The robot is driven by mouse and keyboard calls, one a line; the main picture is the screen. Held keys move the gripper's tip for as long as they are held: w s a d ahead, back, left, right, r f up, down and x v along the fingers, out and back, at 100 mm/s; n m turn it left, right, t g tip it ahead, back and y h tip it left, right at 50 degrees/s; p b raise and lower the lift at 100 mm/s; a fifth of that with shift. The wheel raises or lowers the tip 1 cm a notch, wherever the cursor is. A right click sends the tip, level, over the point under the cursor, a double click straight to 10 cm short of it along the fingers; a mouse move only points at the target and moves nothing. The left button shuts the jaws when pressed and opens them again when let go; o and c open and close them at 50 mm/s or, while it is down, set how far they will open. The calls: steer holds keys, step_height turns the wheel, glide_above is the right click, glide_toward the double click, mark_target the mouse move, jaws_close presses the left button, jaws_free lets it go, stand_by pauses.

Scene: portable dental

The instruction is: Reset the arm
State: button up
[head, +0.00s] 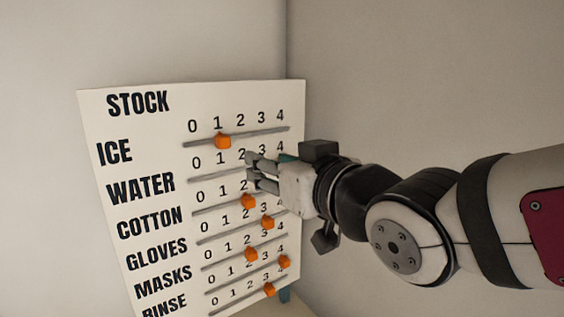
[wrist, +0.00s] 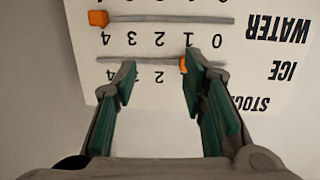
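My gripper (head: 254,172) is in front of the white stock board (head: 118,150), near the WATER row in the head view. In the wrist view my gripper (wrist: 158,88) has its two green-padded fingers wide apart, with nothing between them but the board behind. The board appears upside down there. The ICE row's orange slider (head: 222,141) sits near 1; it also shows in the wrist view (wrist: 183,66), partly hidden by a finger. Another orange slider (wrist: 98,18) is at the 4 end of the WATER row in the wrist view; my gripper hides it in the head view.
Lower rows carry more orange sliders, such as one by COTTON (head: 248,202) and one by GLOVES (head: 267,222). The board stands in a corner between plain walls (head: 430,80). A pale surface (head: 290,308) shows below the board. Space above the arm is free.

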steer(key=s+d+f+m+g+h, duration=0.35)
steer(key=s+d+f, duration=0.2)
steer(key=d, duration=0.35)
steer(key=s+d+f+m+g+h, duration=0.2)
steer(key=s+d+f+h, duration=0.3)
steer(key=d, duration=0.4)
steer(key=s+d+f+g, duration=0.3)
steer(key=s+f+g, duration=0.1)
steer(key=s, duration=0.4)
steer(key=shift+d+m, duration=0.3)
steer(key=shift+m, duration=0.15)
stand_by(0.9)
